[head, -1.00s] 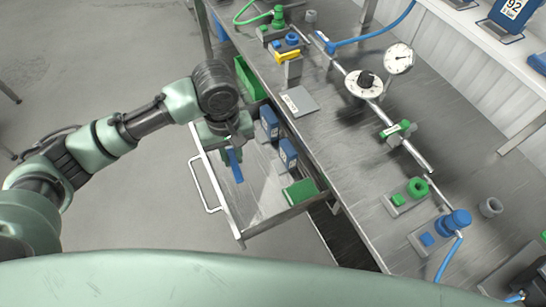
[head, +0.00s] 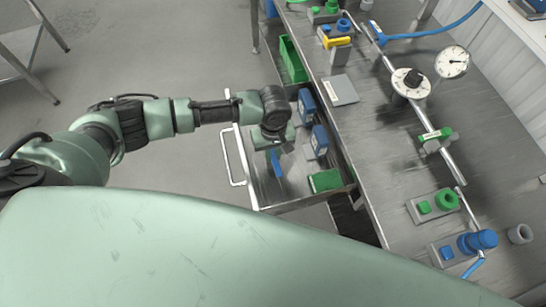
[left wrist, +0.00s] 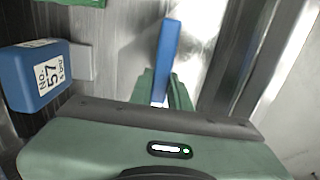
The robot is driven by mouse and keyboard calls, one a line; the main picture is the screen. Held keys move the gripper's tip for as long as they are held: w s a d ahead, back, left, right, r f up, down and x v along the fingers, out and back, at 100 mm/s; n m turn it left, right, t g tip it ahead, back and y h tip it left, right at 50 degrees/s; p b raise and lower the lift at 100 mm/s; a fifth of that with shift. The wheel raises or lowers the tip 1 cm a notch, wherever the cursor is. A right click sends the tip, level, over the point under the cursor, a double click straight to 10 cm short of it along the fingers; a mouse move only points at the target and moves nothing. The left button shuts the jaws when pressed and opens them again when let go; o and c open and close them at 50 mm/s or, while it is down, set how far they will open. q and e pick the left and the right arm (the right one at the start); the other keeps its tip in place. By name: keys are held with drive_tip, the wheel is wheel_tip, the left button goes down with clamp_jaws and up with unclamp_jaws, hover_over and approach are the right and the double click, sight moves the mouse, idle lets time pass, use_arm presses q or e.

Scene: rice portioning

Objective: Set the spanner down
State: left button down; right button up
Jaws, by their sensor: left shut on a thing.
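The spanner (head: 276,163) shows as a slim blue bar under my left gripper (head: 275,149). My left gripper is shut on it and hangs over the open drawer (head: 246,167). In the left wrist view the spanner (left wrist: 168,48) points away from the fingers (left wrist: 163,88), above the drawer's grey metal floor. I cannot tell whether the spanner touches that floor. Part of the spanner is hidden between the fingers. My right gripper is not in view.
In the drawer are two blue boxes (head: 320,140) and a green block (head: 325,180); one blue box, labelled 57, shows in the left wrist view (left wrist: 38,75). A green bin (head: 292,58) lies behind. The workbench (head: 385,165) with gauge and fittings is at right.

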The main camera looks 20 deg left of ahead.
sight(273, 155)
use_arm(q)
drive_tip(key=shift+f, duration=1.6)
drive_tip(key=shift+f, duration=0.1)
drive_tip(key=c, duration=1.3)
unclamp_jaws()
drive_tip(key=shift+c, duration=0.2)
wheel_tip(273, 155, up, 12)
drive_tip(key=shift+r+b, duration=0.15)
drive_tip(key=shift+b, duration=0.15)
